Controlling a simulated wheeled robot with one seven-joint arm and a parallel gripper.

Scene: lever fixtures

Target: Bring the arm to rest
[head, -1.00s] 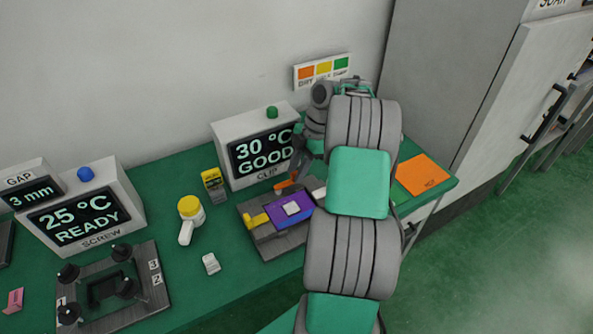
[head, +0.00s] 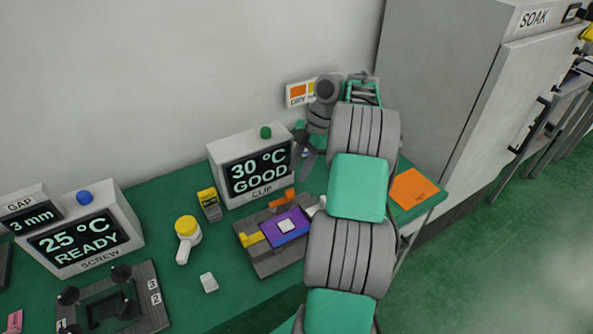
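My arm (head: 358,186) rises from the bottom of the head view and reaches over the green bench. Its far end bends down behind the upper links, next to the CLIP display box. My gripper (head: 306,168) is partly visible there, small and dark, above the bench beyond the clip fixture. Its fingers are too small and too covered to tell whether they are open or shut. The clip fixture (head: 270,262) holds a purple plate (head: 273,229) with a white square on it. An orange lever (head: 283,199) and a yellow lever (head: 251,239) sit at its edges.
The CLIP box (head: 257,165) reads 30 °C GOOD; the SCREW box (head: 80,236) reads 25 °C READY. A yellow-topped white tool (head: 187,238), a yellow meter (head: 209,205) and a white block (head: 208,283) stand on the bench.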

